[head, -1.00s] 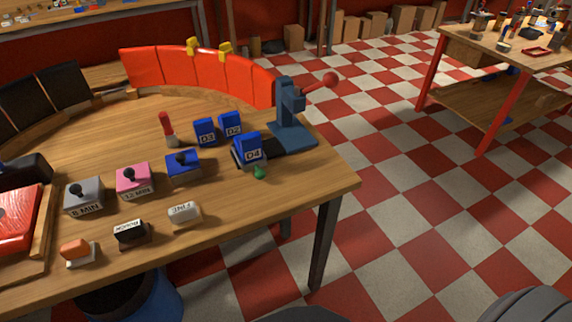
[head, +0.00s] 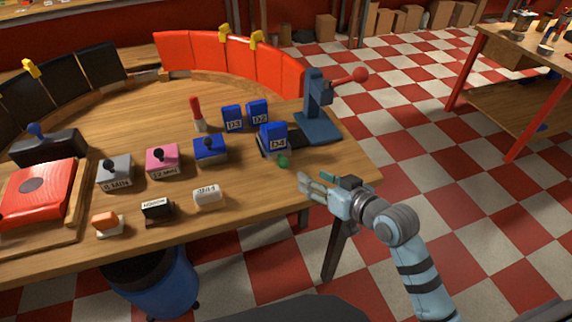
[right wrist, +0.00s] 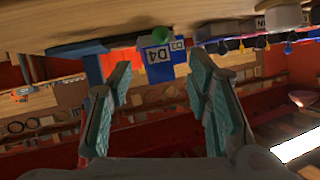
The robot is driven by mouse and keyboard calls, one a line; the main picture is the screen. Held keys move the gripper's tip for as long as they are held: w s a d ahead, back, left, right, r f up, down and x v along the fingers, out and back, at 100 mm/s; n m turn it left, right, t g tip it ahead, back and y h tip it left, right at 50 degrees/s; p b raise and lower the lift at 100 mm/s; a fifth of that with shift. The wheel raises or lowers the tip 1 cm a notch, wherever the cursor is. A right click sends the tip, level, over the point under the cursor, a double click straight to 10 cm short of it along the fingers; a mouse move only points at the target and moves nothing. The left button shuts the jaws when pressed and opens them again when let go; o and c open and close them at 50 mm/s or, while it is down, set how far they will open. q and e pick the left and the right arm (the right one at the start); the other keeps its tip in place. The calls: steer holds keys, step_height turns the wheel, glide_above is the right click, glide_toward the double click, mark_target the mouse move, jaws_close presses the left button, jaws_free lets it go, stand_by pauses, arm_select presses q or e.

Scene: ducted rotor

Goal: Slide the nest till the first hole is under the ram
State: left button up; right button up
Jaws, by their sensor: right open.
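The blue press (head: 316,112) with a red ball on its lever stands near the table's right corner. The nest (head: 268,148), a dark slide, sits at its foot with a blue block marked D4 (head: 273,136) on it and a green knob (head: 284,162) at its near end. The first hole and the gap under the ram are too small to make out. My right gripper (head: 309,187) is open and empty at the table's front edge, apart from the knob. In the right wrist view the knob (right wrist: 161,36) shows beyond the open fingers (right wrist: 160,82). My left gripper is out of view.
Blue D3 (head: 233,118) and D2 (head: 258,111) blocks and a red-handled tool (head: 197,113) stand left of the press. Grey, pink and blue knobbed boxes (head: 163,160) and small labelled stamps (head: 207,196) fill the table's left and front.

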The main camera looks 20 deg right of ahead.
mark_target(287, 165)
steer(key=b+x, duration=0.3)
steer(key=x, duration=1)
steer(key=shift+w+a+f, duration=0.15)
steer(key=shift+a+f, duration=0.05)
jaws_close()
